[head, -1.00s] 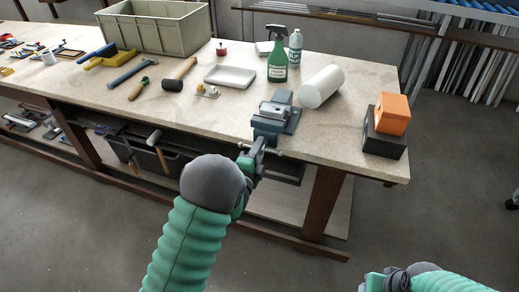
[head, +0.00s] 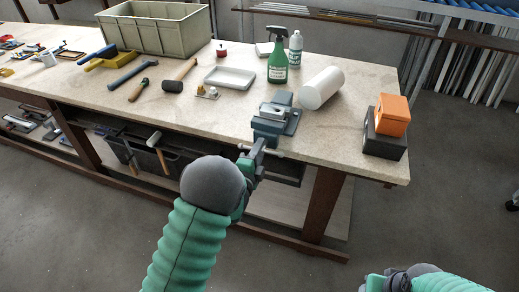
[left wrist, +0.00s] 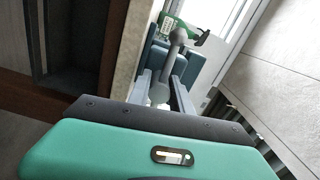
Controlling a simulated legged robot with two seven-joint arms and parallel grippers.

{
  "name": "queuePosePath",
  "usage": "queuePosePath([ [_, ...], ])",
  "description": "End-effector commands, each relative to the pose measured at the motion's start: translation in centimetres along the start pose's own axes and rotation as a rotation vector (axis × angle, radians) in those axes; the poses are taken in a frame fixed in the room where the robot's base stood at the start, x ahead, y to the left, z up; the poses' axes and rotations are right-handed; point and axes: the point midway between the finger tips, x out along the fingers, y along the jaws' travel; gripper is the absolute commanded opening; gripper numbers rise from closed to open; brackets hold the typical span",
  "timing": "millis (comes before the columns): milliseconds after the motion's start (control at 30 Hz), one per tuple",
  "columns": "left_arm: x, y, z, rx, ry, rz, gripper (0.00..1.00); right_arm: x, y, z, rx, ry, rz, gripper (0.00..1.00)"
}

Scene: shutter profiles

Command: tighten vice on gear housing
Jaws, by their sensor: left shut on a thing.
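The blue-grey vice (head: 268,130) is mounted at the front edge of the workbench. A small light-grey metal piece (head: 273,110), perhaps the gear housing, sits at its jaws. The vice's handle bar (head: 273,153) crosses the screw in front of the bench edge. My left gripper (head: 257,154) is shut on the handle. In the left wrist view, the grey handle (left wrist: 179,38) with its rounded end lies between the fingers, and the blue vice body (left wrist: 190,65) is behind. My right gripper (head: 385,281) shows only partly at the bottom right, and its fingers are unclear.
An orange box (head: 393,115) on a dark box is to the right. A white tray (head: 230,77), mallet (head: 174,86) and crate (head: 155,28) are to the left.

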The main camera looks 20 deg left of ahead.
Motion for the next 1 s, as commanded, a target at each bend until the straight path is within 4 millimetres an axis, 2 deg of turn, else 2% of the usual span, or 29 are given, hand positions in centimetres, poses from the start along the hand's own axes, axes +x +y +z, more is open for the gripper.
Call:
queuePosePath([
  [33, -0.3, 1.0, -0.4, -0.001, 0.008, 0.023, 0.00, 0.1, 0.0, 0.0, 0.000, 0.000, 0.000, 0.47],
  [233, -0.3, 1.0, -0.5, -0.001, 0.009, 0.023, 0.00, 0.1, 0.0, 0.0, 0.000, 0.000, 0.000, 0.47],
  [267, -0.3, 1.1, -0.4, -0.001, 0.009, 0.024, 0.29, 0.1, 0.0, 0.0, 0.000, 0.000, 0.000, 0.47],
  [400, -0.2, 0.9, -0.3, -0.001, 0.007, 0.019, 0.47, 0.1, 0.0, 0.0, 0.000, 0.000, 0.000, 0.47],
  [667, -0.2, 0.4, -0.2, 0.000, 0.003, 0.010, 0.47, 0.0, 0.0, 0.0, 0.000, 0.000, 0.000, 0.47],
  [767, -1.1, 0.4, -0.1, 0.000, 0.003, 0.010, 0.47, 0.0, 0.0, 0.0, 0.000, 0.000, 0.000, 0.47],
  [867, -3.1, 0.4, -0.1, 0.000, 0.002, 0.011, 0.47, 0.0, 0.0, 0.0, 0.000, 0.000, 0.000, 0.47],
  [1000, -7.1, 0.5, -0.2, 0.000, 0.002, 0.013, 0.47, 0.1, 0.0, 0.0, 0.000, 0.000, 0.000, 0.47],
])
